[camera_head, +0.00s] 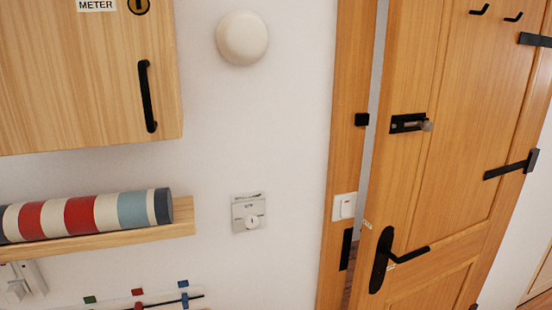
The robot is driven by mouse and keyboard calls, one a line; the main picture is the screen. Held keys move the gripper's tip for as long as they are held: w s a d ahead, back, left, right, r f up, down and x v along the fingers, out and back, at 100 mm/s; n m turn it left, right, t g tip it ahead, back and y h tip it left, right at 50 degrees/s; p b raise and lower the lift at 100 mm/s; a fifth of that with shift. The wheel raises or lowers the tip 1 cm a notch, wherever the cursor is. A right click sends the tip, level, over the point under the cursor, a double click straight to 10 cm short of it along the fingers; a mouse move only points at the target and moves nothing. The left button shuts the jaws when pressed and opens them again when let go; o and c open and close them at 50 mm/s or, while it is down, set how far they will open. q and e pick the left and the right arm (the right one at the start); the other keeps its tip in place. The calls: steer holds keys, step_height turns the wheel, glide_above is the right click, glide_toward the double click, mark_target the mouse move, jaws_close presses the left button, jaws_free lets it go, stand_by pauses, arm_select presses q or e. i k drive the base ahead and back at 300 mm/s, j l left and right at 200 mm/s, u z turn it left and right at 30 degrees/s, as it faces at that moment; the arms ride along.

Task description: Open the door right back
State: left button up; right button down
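The wooden door (446,165) fills the right of the view. It stands slightly ajar, with a narrow pale gap between its left edge and the wooden frame (349,110). A black lever handle (405,255) is on the door's lower left part. A black slide bolt (409,123) with a pale knob sits higher up and appears drawn back from the small black keeper (362,120) on the frame. Black strap hinges (512,166) are on the right side of the door. Neither of my grippers is in view.
A wooden meter cabinet (85,75) with a black handle hangs at upper left. Below it a shelf (120,238) holds a striped roll (85,215). A white dome (242,38), a key switch plate (248,212) and a white switch (344,206) are on the left. Hooks (496,13) are on the door.

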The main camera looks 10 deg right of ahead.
mark_target(481, 71)
steer(key=z, duration=1.6)
